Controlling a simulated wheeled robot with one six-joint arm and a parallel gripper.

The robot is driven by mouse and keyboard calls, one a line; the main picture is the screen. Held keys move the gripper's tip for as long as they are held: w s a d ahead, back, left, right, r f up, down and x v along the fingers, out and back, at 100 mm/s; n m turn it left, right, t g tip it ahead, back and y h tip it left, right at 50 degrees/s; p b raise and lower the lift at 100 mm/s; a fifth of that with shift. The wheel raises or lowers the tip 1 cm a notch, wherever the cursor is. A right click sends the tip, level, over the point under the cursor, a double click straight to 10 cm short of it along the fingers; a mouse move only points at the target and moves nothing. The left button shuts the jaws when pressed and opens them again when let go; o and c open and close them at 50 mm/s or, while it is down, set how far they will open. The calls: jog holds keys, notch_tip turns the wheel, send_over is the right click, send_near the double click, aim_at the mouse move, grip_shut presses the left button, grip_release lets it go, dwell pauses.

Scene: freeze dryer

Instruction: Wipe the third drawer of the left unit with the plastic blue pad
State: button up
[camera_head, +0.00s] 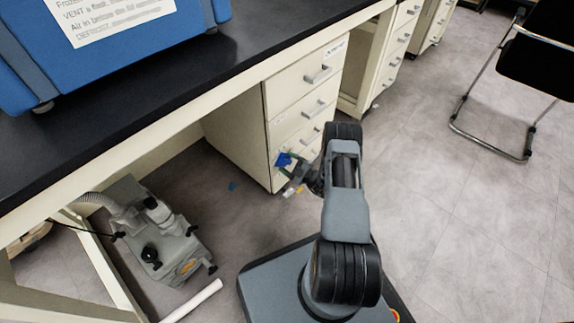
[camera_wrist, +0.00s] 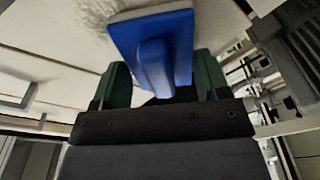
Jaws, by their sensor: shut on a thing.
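The left drawer unit (camera_head: 235,128) is cream white, under the black bench, with several drawers. Its third drawer from the top (camera_head: 290,145) has a metal handle and is shut. My gripper (camera_head: 291,168) is low at the left part of the unit's front, shut on the blue pad (camera_head: 283,158). In the wrist view, the green fingers of my gripper (camera_wrist: 161,82) clasp the pad's upright grip, and the pad (camera_wrist: 183,42) has a pale grey underside facing the white drawer front (camera_wrist: 60,40). A dark speckled smudge (camera_wrist: 97,13) shows beside the pad. I cannot tell whether the pad touches the front.
A grey pump (camera_head: 165,245) with a hose stands on the floor at left, with a white tube (camera_head: 192,300) nearby. A blue machine (camera_head: 110,45) is on the black bench (camera_head: 215,60). A black chair (camera_head: 535,65) stands right. Open floor lies right of my arm.

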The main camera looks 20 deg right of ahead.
aim_at(294, 146)
jog(key=shift+w+d+b, duration=0.25)
jog(key=shift+d+b, duration=0.05)
jog(key=shift+d, duration=0.3)
jog(key=shift+w+d+b, duration=0.2)
jog(key=shift+d+b, duration=0.1)
jog(key=shift+d, duration=0.3)
jog(key=shift+w+d+r+b, duration=0.1)
jog(key=shift+w+d+b, duration=0.3)
jog(key=shift+d, duration=0.5)
jog(key=shift+w+d+b, duration=0.2)
jog(key=shift+w+d, duration=0.35)
jog(key=shift+d, duration=0.4)
jog(key=shift+w+d+r+b, duration=0.1)
jog(key=shift+w+d+b, duration=0.3)
jog(key=shift+d, duration=0.85)
jog(key=shift+r, duration=0.1)
jog(key=shift+a, duration=0.1)
jog(key=shift+s+a+f+p, duration=0.2)
jog(key=shift+s+a+p, duration=0.4)
jog(key=shift+a+p, duration=0.3)
jog(key=shift+s+a+p, duration=0.4)
jog(key=shift+a, duration=0.85)
jog(key=shift+s+a+p, duration=0.35)
jog(key=shift+s+a, duration=0.1)
jog(key=shift+a, duration=0.85)
jog(key=shift+s+a+p, duration=0.4)
jog(key=shift+a, duration=0.85)
